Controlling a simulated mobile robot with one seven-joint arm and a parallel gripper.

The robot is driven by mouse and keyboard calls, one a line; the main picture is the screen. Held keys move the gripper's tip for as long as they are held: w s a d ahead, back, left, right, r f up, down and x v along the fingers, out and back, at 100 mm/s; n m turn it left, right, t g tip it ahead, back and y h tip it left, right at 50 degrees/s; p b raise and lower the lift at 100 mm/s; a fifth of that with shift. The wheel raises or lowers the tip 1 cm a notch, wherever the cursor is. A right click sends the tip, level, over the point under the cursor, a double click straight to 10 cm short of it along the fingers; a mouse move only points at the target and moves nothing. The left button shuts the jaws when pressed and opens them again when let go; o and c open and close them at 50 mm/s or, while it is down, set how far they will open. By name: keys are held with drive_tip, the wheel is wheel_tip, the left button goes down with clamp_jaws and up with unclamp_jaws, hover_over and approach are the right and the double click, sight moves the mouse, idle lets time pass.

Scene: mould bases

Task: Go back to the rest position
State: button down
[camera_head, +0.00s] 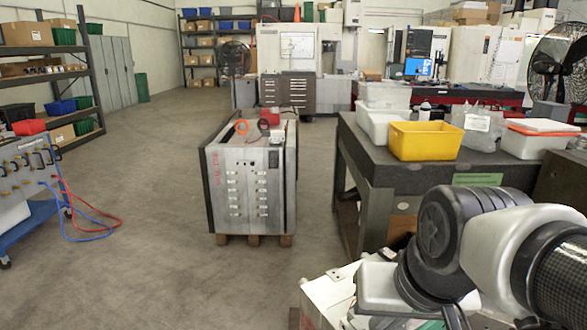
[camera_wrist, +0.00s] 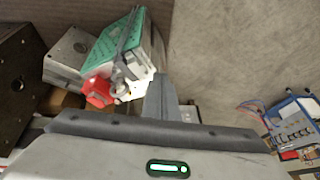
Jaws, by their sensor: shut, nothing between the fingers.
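My gripper (camera_wrist: 163,85) shows in the wrist view, its grey fingers together and nothing between them. A strip with a green light is on its body at the bottom of that view. In the head view, my arm fills the lower right corner, and the gripper's fingers cannot be made out there. In the wrist view, a grey metal block (camera_wrist: 75,58), a green-topped item (camera_wrist: 108,45) and a red part (camera_wrist: 98,91) lie to the left of the fingers. I cannot tell whether the fingers touch anything there.
A large metal mould base (camera_head: 250,185) stands on a wooden pallet (camera_head: 255,240) mid-floor. A dark table (camera_head: 400,178) at right carries a yellow bin (camera_head: 425,141) and white boxes. A blue cart (camera_head: 62,206) with red and blue hoses stands at left. The floor between is clear.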

wheel_tip(320, 180, up, 23)
drive_tip(key=s+d+p, duration=0.1)
drive_tip(key=p, duration=2)
drive_tip(key=shift+s+n+t+h+p, duration=0.3)
drive_tip(key=shift+s+n+t+h, duration=0.1)
drive_tip(key=shift+d, duration=0.1)
